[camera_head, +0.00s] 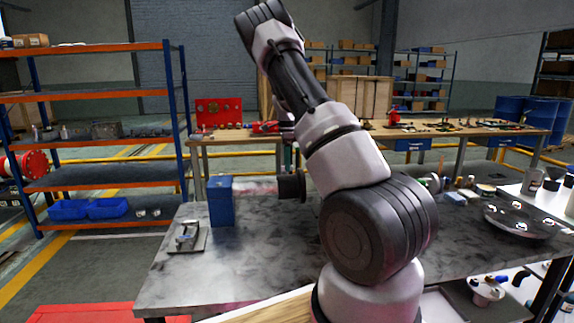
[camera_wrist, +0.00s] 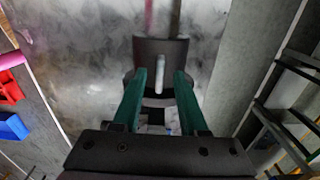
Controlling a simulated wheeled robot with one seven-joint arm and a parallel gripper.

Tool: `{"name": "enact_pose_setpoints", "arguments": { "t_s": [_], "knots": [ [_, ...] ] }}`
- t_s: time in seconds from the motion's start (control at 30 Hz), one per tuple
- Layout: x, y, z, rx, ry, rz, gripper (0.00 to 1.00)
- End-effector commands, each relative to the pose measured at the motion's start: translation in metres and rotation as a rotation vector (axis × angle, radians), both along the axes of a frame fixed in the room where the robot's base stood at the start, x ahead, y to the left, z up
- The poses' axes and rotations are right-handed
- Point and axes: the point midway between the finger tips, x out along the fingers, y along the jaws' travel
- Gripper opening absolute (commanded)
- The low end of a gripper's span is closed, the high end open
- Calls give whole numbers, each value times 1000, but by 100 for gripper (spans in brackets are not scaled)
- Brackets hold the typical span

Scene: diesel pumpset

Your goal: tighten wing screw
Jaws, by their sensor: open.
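In the wrist view my gripper (camera_wrist: 160,76) points at the grey tabletop, its two green fingers apart. A dark round-based fixture (camera_wrist: 161,48) shows at and beyond the fingertips. A pale upright pin or screw (camera_wrist: 160,64) stands at its middle, in line with the gap between the fingers. I cannot tell if wings show on it, or whether the fingers touch anything. In the head view my gripper is not clearly seen; my arm hides part of the bench. A small plate with a metal fitting (camera_head: 187,238) lies at the bench's left end.
An orange-and-blue shelf (camera_head: 92,91) stands at the left. The bench's front left is clear.

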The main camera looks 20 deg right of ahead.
Motion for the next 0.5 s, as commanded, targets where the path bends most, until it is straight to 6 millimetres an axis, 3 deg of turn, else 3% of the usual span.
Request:
{"name": "enact_pose_setpoints", "arguments": {
  "t_s": [0.5],
  "knots": [
    [1, 0, 91, 0, -3, 0, 42]
  ]
}}
